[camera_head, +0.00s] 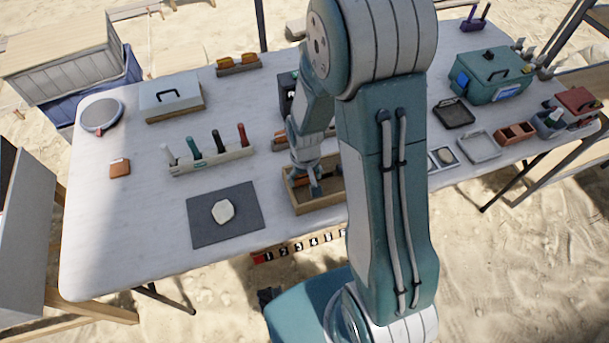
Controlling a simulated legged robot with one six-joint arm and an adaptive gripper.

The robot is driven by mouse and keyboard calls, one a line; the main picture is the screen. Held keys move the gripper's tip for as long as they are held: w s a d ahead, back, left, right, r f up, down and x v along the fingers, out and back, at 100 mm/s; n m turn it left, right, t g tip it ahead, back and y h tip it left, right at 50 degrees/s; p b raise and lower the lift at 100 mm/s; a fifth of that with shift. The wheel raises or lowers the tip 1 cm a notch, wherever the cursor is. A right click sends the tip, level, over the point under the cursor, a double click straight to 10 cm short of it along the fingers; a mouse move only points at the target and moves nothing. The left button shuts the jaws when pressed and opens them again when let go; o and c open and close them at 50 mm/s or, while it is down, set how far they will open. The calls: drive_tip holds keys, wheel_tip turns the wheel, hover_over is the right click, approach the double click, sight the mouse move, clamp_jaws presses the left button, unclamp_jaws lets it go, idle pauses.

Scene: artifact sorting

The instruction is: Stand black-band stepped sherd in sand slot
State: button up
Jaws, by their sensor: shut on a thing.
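My gripper (315,189) points down over a shallow wooden tray (312,208) near the table's front edge, partly behind my arm. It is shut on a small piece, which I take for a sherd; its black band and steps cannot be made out. Orange-brown pieces (329,173) show in the tray close to the gripper. I cannot tell whether the held piece touches the tray's filling, and the slot cannot be made out. A pale sherd (222,211) lies flat on a dark grey mat (247,229) left of the tray.
A rack with several upright coloured tools (210,161) stands behind the mat. A white case (171,101), a round dish (101,115) and a small brown block (120,168) are at the left. A teal toolbox (490,75) and trays (478,146) are at the right. The front left tabletop is clear.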

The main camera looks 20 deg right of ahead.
drive_tip(key=o, duration=0.9)
wheel_tip(320, 180, up, 12)
drive_tip(key=shift+f, duration=0.1)
idle(0.4)
drive_tip(key=shift+r, duration=0.2)
drive_tip(key=s+r+t, duration=0.2)
drive_tip(key=s+r, duration=0.2)
drive_tip(key=r, duration=0.1)
drive_tip(key=s+r+t, duration=0.1)
drive_tip(key=s+r, duration=0.4)
drive_tip(key=r, duration=0.1)
drive_tip(key=s+r+t, duration=0.2)
drive_tip(key=s+r, duration=0.3)
drive_tip(key=r, duration=0.1)
drive_tip(key=shift+r+t, duration=0.25)
drive_tip(key=shift+t, duration=0.05)
